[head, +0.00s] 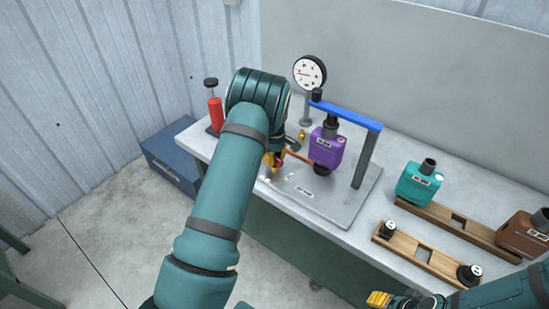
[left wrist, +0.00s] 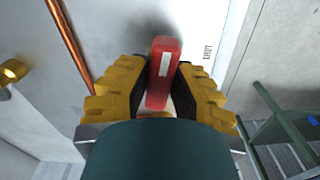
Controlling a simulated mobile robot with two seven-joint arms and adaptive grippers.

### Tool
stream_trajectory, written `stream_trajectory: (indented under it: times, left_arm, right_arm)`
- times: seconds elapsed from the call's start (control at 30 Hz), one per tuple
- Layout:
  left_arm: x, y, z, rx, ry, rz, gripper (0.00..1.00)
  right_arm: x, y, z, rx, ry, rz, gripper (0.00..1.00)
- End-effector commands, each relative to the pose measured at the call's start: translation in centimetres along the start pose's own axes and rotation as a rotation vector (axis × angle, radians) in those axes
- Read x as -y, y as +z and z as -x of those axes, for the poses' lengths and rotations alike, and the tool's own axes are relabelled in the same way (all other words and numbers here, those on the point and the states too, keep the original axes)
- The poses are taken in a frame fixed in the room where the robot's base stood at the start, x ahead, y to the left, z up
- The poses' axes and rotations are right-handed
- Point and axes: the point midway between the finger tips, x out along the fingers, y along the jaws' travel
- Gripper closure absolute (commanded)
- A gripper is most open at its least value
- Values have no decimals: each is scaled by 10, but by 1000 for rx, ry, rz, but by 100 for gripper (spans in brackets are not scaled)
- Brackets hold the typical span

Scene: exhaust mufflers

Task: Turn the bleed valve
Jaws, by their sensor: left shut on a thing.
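The bleed valve's red handle (left wrist: 163,72), with a pale stripe, stands between the yellow fingers of my left gripper (left wrist: 160,88) in the left wrist view. The dark pads close on it from both sides. In the head view my left gripper (head: 272,160) is over the metal plate, mostly hidden behind my own arm; a bit of the red handle (head: 279,165) shows below it. A copper pipe (head: 299,157) runs from there toward the purple muffler (head: 326,148). My right gripper (head: 390,299) is low at the bottom edge, partly cut off, with one yellow fingertip showing.
A blue-topped frame (head: 345,115) stands over the purple muffler, with a round gauge (head: 309,72) behind. A teal muffler (head: 418,184), a brown muffler (head: 525,231) and wooden holders (head: 430,260) are at right. A red hand pump (head: 215,112) stands at left.

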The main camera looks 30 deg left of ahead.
Motion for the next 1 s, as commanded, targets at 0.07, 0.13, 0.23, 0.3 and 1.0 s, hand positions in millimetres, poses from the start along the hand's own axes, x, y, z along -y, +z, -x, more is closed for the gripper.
stream_trajectory:
  times: [0.07,0.13,0.23,0.3,1.0]
  left_arm:
    - [2,1,-2,3,-6,49,100]
    - [1,2,-2,4,-6,89,100]
    - [1,2,-2,4,-6,133,100]
    - [2,2,-2,4,-6,157,100]
    - [2,2,-3,4,-7,204,59]
  right_arm:
    - [0,0,1,0,0,0,53]
    - [0,0,1,0,0,0,53]
    - [0,0,2,0,-1,0,53]
    - [1,0,2,0,-1,0,53]
    - [1,0,2,0,-1,0,53]
